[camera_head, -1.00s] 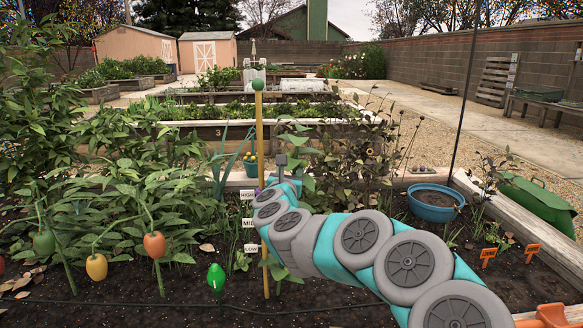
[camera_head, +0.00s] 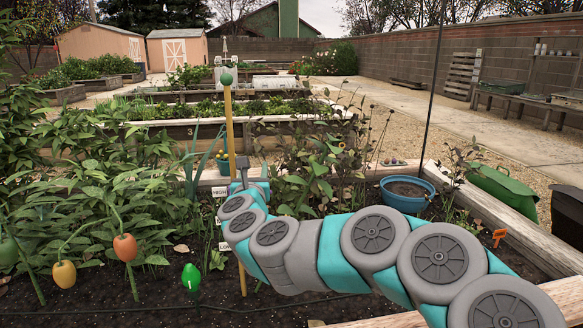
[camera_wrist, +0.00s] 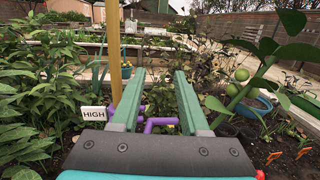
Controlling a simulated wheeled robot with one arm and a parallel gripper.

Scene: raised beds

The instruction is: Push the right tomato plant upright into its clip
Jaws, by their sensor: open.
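A wooden stake (camera_head: 229,120) with a green ball on top stands upright left of centre. In the wrist view the stake (camera_wrist: 114,45) rises just left of my gripper (camera_wrist: 160,74), whose two green fingers are apart with nothing between them. A purple clip (camera_wrist: 134,110) at the stake shows low behind the left finger, partly hidden. A tomato plant (camera_wrist: 258,82) with green tomatoes leans to the right, right of my right finger and apart from it.
A white HIGH label (camera_wrist: 93,114) is beside the stake. A blue tub (camera_head: 407,196) and an orange marker (camera_head: 499,236) are at the right. Pepper plants with a green pepper (camera_head: 191,276) are at the left. A raised bed's timber edge (camera_head: 490,205) runs along the right.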

